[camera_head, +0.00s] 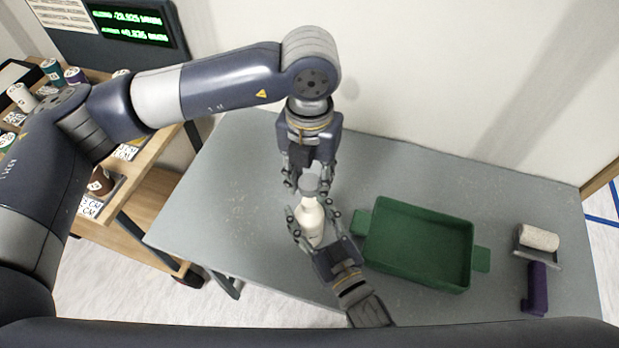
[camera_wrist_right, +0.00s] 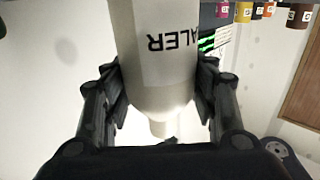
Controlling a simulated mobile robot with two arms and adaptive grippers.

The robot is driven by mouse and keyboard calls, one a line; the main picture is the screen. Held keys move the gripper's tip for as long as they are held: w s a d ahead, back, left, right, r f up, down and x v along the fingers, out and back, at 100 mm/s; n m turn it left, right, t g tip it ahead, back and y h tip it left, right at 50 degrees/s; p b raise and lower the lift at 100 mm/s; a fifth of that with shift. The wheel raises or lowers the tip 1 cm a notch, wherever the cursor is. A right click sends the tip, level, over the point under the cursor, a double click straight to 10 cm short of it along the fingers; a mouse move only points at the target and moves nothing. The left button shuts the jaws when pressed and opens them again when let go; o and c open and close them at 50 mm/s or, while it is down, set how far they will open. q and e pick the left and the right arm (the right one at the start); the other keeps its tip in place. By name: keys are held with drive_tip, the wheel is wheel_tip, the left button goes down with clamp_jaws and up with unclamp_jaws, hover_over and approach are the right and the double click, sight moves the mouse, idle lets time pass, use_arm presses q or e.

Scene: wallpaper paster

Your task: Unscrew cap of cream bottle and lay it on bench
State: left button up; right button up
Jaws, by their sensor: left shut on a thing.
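I cannot tell whether the cap still touches the neck. My right gripper (camera_head: 311,218) reaches from the front with one finger on each side of the bottle body, shut on it. In the right wrist view the bottle (camera_wrist_right: 165,60) appears upside down between the finger pads, with part of a label showing.
The green tray (camera_head: 418,245) on the bench is empty. A white roller (camera_head: 538,238) with a purple handle (camera_head: 537,285) lies at the right. Bare bench lies left of the bottle. A wooden shelf cart (camera_head: 150,215) with small pots stands at the left; a wall is behind.

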drive_tip(key=shift+o, duration=1.1)
